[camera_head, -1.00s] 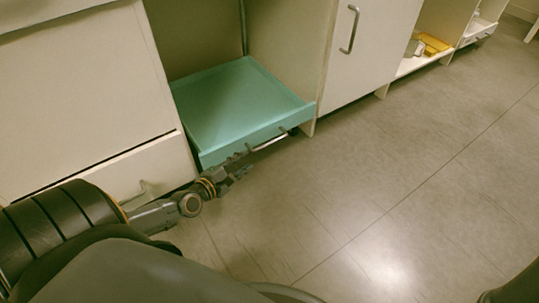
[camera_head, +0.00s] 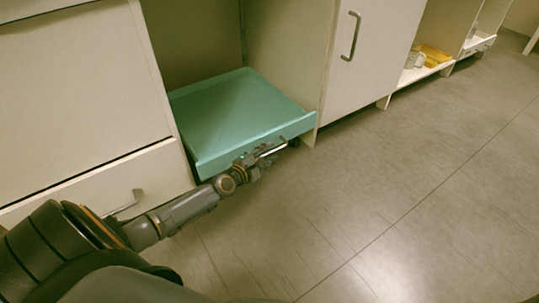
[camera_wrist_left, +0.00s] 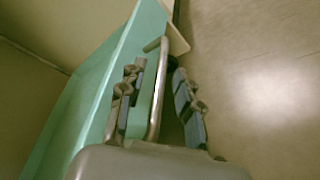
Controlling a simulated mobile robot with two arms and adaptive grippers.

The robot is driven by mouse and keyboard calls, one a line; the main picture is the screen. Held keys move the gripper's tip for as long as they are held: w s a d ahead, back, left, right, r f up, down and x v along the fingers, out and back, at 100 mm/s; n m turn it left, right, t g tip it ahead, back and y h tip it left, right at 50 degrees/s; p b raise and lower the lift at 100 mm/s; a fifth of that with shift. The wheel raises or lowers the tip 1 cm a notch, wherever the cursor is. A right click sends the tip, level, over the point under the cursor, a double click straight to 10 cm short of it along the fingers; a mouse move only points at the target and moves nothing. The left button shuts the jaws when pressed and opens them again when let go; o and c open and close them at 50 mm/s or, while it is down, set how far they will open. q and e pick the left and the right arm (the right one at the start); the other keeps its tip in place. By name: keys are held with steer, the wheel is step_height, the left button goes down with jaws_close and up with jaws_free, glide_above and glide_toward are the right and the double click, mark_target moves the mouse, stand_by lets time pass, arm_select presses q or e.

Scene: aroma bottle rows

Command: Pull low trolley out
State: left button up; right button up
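The low trolley (camera_head: 235,115) is a shallow teal tray low in an open cabinet bay, its front sticking out a little past the cabinet sides. A metal bar handle (camera_head: 272,150) runs along its front. My left gripper (camera_head: 262,160) is at the handle, in front of the trolley. In the left wrist view the handle (camera_wrist_left: 157,90) passes between the two spread fingers of my left gripper (camera_wrist_left: 158,100), nearer the left finger, with a gap to the right one. The trolley's front (camera_wrist_left: 110,75) is left of the fingers. My right gripper is out of view.
A cabinet with a drawer handle (camera_head: 125,203) stands left of the bay. A closed white door (camera_head: 365,50) is to its right. Open shelves farther right hold a yellow item (camera_head: 433,55). The grey floor (camera_head: 400,190) in front is clear.

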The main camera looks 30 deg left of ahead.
arm_select(q)
steer(key=shift+w+f, duration=0.1)
steer(key=shift+w, duration=0.3)
steer(key=shift+c, duration=0.4)
jaws_close()
steer(key=shift+d, duration=0.1)
